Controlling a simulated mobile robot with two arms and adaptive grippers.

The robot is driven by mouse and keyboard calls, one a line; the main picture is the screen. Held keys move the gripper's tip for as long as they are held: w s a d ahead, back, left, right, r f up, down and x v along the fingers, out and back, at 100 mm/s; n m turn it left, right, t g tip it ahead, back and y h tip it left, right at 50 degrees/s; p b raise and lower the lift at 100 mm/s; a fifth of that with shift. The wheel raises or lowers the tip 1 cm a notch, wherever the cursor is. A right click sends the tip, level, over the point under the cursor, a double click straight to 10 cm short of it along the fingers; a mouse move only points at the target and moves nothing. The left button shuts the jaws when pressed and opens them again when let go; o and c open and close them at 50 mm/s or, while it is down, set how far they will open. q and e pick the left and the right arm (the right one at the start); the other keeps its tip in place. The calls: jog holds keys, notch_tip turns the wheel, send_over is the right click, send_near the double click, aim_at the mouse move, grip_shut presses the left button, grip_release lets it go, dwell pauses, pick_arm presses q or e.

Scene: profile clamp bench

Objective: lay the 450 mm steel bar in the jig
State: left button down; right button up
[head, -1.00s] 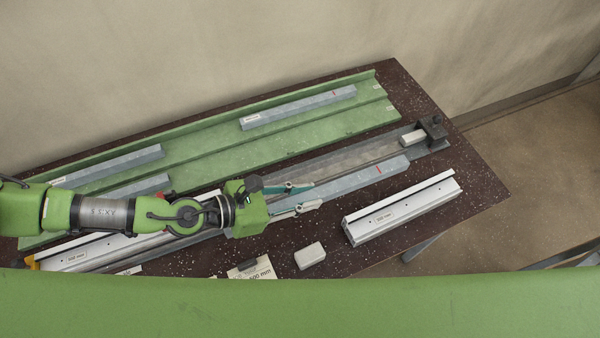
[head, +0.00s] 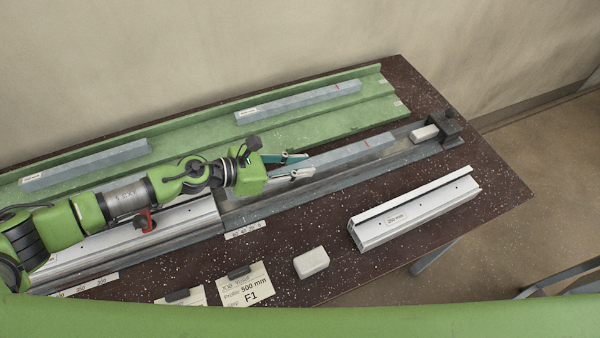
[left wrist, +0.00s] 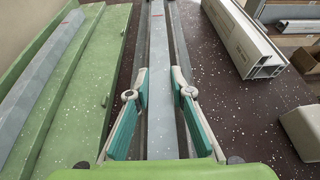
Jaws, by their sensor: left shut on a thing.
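A grey steel bar (head: 350,154) with a red mark near its right end is held by my left gripper (head: 308,164). In the left wrist view the bar (left wrist: 161,120) runs lengthwise between the two teal-padded fingers (left wrist: 160,85), which are shut on it. The bar lies along the grey jig channel (head: 240,213), roughly parallel to it. I cannot tell whether it rests on the jig floor or is just above it. Its left part is hidden by the gripper. A dark end stop (head: 447,128) stands at the jig's right end. My right gripper is not in view.
A green rack (head: 340,122) behind holds more grey bars (head: 300,100). A white profile (head: 415,211) and a pale block (head: 311,263) lie in front. Another white profile (head: 185,218) lies left along the jig. A small pale block (head: 424,133) sits near the end stop.

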pick_arm(q)
jog(key=shift+d+f, duration=0.1)
jog(key=shift+f, duration=0.85)
